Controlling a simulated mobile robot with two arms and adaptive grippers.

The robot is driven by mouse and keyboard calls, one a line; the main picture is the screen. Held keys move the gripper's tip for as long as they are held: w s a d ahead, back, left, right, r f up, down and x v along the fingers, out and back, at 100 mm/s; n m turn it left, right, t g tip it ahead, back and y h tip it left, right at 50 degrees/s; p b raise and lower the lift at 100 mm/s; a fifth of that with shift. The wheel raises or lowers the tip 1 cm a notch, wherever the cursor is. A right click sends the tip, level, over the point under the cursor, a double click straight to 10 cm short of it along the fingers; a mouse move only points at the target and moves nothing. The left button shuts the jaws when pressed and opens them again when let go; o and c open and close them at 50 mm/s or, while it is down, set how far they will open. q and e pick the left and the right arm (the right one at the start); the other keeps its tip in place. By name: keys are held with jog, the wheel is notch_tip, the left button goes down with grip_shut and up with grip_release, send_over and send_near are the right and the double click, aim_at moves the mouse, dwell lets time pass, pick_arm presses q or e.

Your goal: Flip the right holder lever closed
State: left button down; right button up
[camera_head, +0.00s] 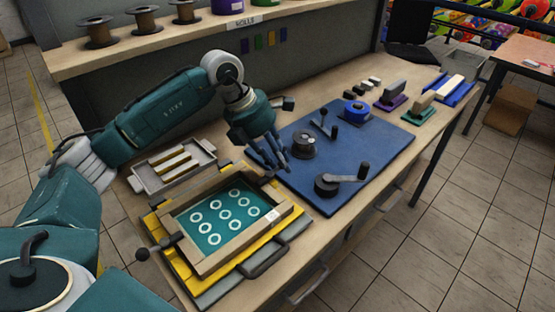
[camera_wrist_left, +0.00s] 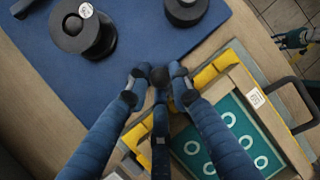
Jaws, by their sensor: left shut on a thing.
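The printing frame (camera_head: 186,262) holds a teal screen with rows of white rings and lies at the front of the bench. Its left holder lever (camera_head: 142,254) sticks out to the left with a black ball knob. My left gripper (camera_head: 274,164) is at the frame's far right corner, pointing down. In the left wrist view, the fingertips of my left gripper (camera_wrist_left: 156,80) are closed around the dark round knob of the right holder lever (camera_wrist_left: 160,76). Its stem is mostly hidden by the fingers.
A grey tray (camera_head: 148,183) with wooden bars lies behind the frame. Stamps (camera_head: 395,93) stand at the back right.

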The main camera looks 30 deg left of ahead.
pick_arm(q)
jog(key=c, duration=1.8)
grip_release()
jog(key=shift+s, duration=0.1)
jog(key=v, duration=1.2)
jog(key=shift+d, duration=0.1)
